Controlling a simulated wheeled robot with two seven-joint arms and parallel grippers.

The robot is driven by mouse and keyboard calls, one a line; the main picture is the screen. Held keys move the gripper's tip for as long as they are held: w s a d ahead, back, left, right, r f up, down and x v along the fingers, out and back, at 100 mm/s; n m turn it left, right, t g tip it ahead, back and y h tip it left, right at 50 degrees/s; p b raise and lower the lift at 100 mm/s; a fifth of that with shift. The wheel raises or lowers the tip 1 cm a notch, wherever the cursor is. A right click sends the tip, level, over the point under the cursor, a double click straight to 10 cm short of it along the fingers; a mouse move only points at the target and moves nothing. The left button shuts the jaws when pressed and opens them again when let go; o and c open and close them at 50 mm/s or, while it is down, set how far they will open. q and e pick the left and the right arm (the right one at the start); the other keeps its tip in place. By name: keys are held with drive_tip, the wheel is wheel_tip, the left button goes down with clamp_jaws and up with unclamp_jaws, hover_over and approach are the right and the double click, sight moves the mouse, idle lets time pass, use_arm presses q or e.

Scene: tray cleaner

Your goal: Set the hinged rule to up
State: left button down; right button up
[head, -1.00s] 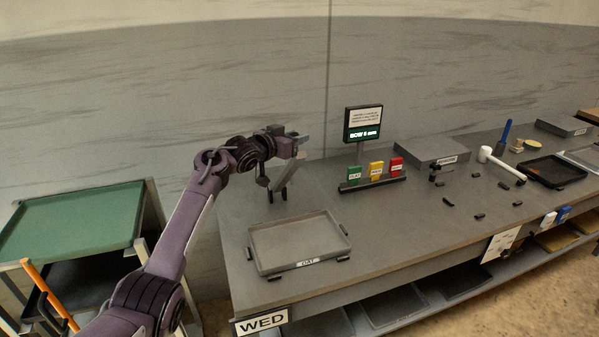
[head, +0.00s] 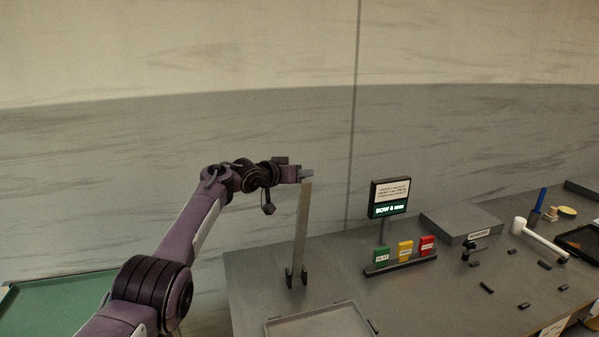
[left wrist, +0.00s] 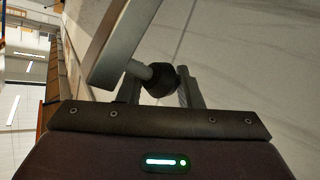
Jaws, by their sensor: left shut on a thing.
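The hinged rule (head: 301,230) is a long grey bar. It stands nearly upright on the bench, its foot in a small black bracket (head: 296,276). My left gripper (head: 306,174) is at the rule's top end. In the left wrist view the rule (left wrist: 122,45) runs slantwise past the fingers. A dark round knob (left wrist: 160,80) on a short stem at its end sits between the fingertips, and my left gripper (left wrist: 158,88) is shut on it. My right gripper is not in view.
A grey tray (head: 272,330) lies in front of the rule, partly cut off. A sign (head: 390,197) and a rack of green, yellow and red cards (head: 402,261) stand to the right. The back wall is behind the rule. A green-topped cart (head: 50,315) is at left.

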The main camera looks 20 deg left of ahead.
use_arm(q)
drive_tip(key=shift+s+f, duration=0.1)
drive_tip(key=shift+f, duration=0.45)
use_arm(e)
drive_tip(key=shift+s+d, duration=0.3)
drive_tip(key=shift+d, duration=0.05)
use_arm(q)
drive_tip(key=c, duration=1.3)
unclamp_jaws()
drive_tip(key=shift+o, duration=1.3)
drive_tip(key=shift+a, duration=0.1)
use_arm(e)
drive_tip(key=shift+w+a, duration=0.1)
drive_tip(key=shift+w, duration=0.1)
use_arm(q)
drive_tip(key=shift+w+r, duration=0.1)
drive_tip(key=shift+w, duration=0.1)
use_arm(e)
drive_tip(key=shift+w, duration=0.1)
